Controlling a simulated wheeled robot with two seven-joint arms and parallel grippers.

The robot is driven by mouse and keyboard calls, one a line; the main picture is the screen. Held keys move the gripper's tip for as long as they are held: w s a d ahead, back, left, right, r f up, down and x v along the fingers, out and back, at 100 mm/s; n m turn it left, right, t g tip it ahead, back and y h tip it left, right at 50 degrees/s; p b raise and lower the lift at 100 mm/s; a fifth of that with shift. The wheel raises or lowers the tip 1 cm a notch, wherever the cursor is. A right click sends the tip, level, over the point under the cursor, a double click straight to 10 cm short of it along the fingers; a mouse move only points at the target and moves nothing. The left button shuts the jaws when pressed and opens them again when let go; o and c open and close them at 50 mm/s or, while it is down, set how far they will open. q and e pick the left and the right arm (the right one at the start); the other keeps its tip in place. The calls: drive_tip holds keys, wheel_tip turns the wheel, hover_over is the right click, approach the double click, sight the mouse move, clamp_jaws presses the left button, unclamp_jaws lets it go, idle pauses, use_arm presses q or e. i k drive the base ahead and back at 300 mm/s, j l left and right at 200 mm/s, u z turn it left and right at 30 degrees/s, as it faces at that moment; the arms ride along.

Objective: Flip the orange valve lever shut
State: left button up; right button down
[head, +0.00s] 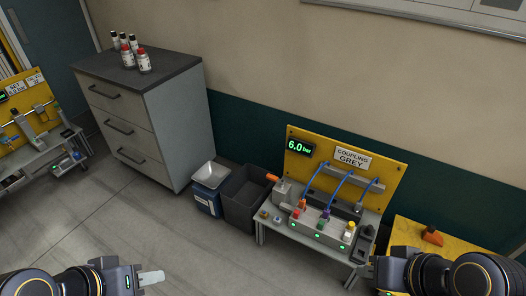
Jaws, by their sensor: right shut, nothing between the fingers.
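An orange lever (272,177) sticks out to the left from a grey block at the left end of the workbench (360,262) and looks like the valve lever. It is small and tilted, so its exact setting is hard to read. My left gripper (150,277) is at the bottom left over the floor, well apart from the bench. Its pale fingers show, but their gap is unclear. My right gripper (374,268) is at the bottom right by the bench's right end, shut and empty, its fingertips barely visible. Neither gripper touches the lever.
The bench has a yellow panel (384,170) with a green "6.0 bar" display (300,148), blue hoses and coloured connectors. A dark bin (243,212) and a blue bin (206,200) stand left of it. A drawer cabinet (165,135) stands behind.

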sight(275, 179)
drive_tip(key=i+j+u, duration=0.1)
drive_tip(key=i, duration=0.8)
drive_tip(key=i+j, duration=0.2)
drive_tip(key=i, duration=0.75)
drive_tip(key=u, duration=0.05)
